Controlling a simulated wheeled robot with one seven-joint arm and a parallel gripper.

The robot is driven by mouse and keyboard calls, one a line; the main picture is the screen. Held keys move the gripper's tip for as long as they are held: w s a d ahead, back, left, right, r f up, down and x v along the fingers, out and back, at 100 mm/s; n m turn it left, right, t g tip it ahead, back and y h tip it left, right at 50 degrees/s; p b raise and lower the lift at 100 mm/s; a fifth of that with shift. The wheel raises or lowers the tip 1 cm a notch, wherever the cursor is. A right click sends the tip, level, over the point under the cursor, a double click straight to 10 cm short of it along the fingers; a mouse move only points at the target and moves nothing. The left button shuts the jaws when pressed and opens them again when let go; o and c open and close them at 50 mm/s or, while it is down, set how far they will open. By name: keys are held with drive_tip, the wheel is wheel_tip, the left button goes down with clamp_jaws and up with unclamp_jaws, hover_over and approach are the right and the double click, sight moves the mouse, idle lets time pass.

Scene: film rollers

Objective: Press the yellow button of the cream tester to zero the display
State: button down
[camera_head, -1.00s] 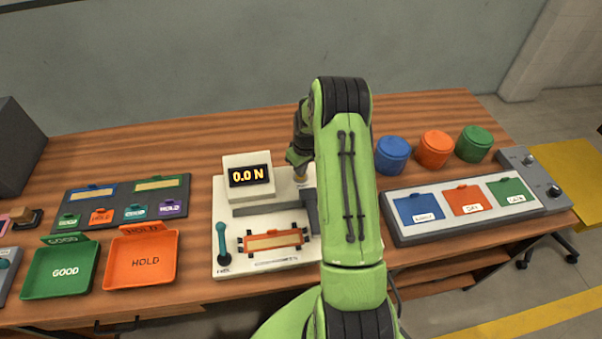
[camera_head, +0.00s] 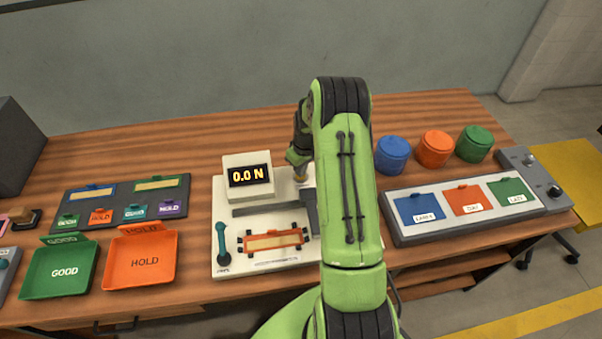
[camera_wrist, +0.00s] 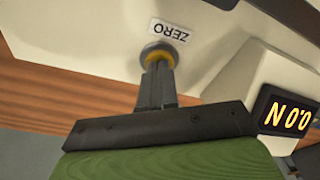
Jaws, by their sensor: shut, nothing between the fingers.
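The cream tester (camera_head: 222,200) stands on the bench just left of my arm. Its display (camera_head: 249,176) reads 0.0 N, and the display also shows upside down in the wrist view (camera_wrist: 288,112). My gripper (camera_wrist: 157,66) is shut and empty, with its fingertips at the yellow button (camera_wrist: 150,57) beside the ZERO label (camera_wrist: 169,31). The fingertips appear to touch the button and cover most of it, leaving a yellow rim inside a grey ring. In the head view my arm hides part of the tester and the button cannot be made out clearly.
An orange-framed piece (camera_head: 273,242) and a teal lever (camera_head: 221,242) are at the tester's front. Green GOOD (camera_head: 62,270) and orange HOLD (camera_head: 142,262) trays lie left. A grey panel (camera_head: 400,229) with coloured pads and three lidded jars (camera_head: 434,149) stand right of my arm.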

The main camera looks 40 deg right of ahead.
wheel_tip(320, 180, up, 10)
drive_tip(key=p, duration=0.6)
idle(0.5)
drive_tip(key=s+a+r+t, duration=0.1)
drive_tip(key=s+a+r, duration=0.2)
drive_tip(key=a+r, duration=0.45)
drive_tip(key=s+a+r, duration=0.3)
drive_tip(key=a+r, duration=0.2)
drive_tip(key=r, duration=0.6)
drive_tip(key=s+a+r+t, duration=0.1)
drive_tip(key=s+a+r, duration=0.1)
drive_tip(key=s, duration=0.5)
drive_tip(key=s+a+r+t, duration=0.1)
drive_tip(key=s+a+r, duration=0.1)
drive_tip(key=s+a, duration=0.2)
drive_tip(key=s+a+r, duration=0.1)
drive_tip(key=s+a, duration=0.2)
drive_tip(key=s, duration=0.6)
drive_tip(key=shift+s+a+r+m+t, duration=0.15)
drive_tip(key=shift+s+r+m+t, duration=0.2)
drive_tip(key=shift+r+m+t, duration=0.05)
